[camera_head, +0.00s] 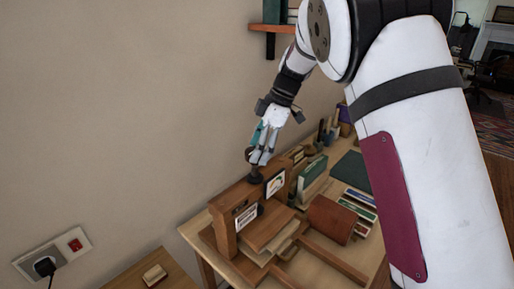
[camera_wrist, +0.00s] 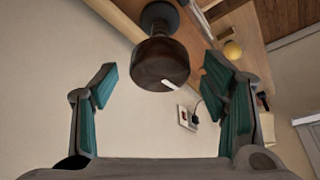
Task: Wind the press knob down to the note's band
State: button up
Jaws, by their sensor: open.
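The press is a wooden frame (camera_head: 226,228) at the left end of the workbench. Its dark round knob shows in the wrist view (camera_wrist: 160,62), with a short white mark (camera_wrist: 169,85) on its rim. My gripper (camera_head: 261,158) points down at the knob from above in the head view and hides most of it. In the wrist view my gripper (camera_wrist: 160,78) is open, its teal-padded fingers on either side of the knob with gaps at both sides. A dial-like card (camera_head: 275,184) and a white note card (camera_head: 246,217) are on the press front; their markings are too small to read.
The wall (camera_head: 120,130) is close behind. A wall socket (camera_head: 52,258) with a plug is at lower left.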

jog(key=shift+a+f, duration=0.15)
jog(key=shift+f, duration=0.2)
jog(key=shift+c, duration=0.4)
jog(key=c, duration=1.1)
jog(key=shift+o, duration=0.2)
jog(key=shift+m, duration=0.3)
jog(key=m+t, duration=0.2)
jog(key=m, duration=0.3)
jog(key=shift+s, duration=0.15)
jog(key=m, duration=0.1)
jog(key=m+t+h+p, duration=0.1)
jog(key=m, duration=0.1)
jog(key=shift+a+r+m, duration=0.1)
jog(key=shift+r+m, duration=0.05)
jog(key=shift+m, duration=0.15)
jog(key=shift+m+t+h+p, duration=0.45)
jog(key=shift+m+t, duration=0.15)
jog(key=shift+m, duration=0.7)
